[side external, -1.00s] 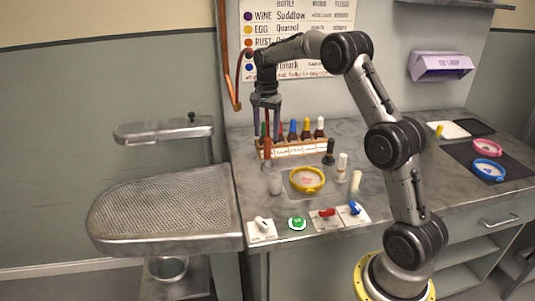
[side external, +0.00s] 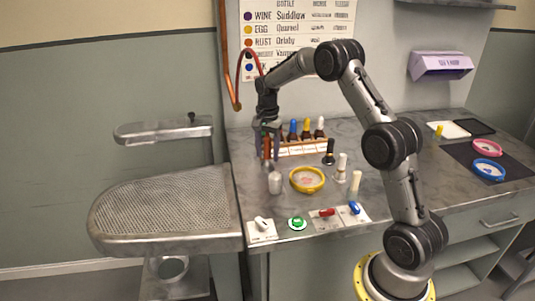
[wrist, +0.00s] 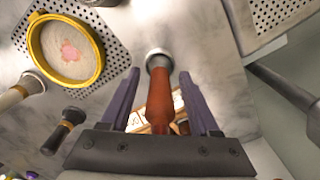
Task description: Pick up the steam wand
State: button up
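The steam wand, a rust-brown handle (side external: 266,148), stands roughly upright near the table's left end, beside the bottle rack. In the wrist view the wand (wrist: 163,98) lies between my two dark purple fingers, with a pale metal ring at its far end. My gripper (wrist: 159,73) is open around it, with a gap visible on both sides. In the side view my gripper (side external: 271,156) points down over the wand, and the fingers partly hide it. A reddish hose (side external: 245,62) curves from a copper pipe to behind my wrist.
A rack (side external: 310,147) of colour-topped bottles stands right behind. A pale cup (side external: 275,183), a yellow hoop (side external: 307,180) and a black-handled tool (side external: 329,152) are close by. Switches (side external: 326,213) line the front edge. A mesh pressing board (side external: 165,208) is at left.

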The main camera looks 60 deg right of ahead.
aim_at(267, 135)
grip_shut()
jog(key=shift+r, duration=0.2)
jog(key=shift+r, duration=0.25)
notch_tip(267, 135, up, 2)
jog(key=shift+r, duration=0.1)
jog(key=s+a+r, duration=0.6)
jog(key=s+r, duration=0.4)
jog(key=s, duration=0.2)
jog(key=shift+s, duration=0.35)
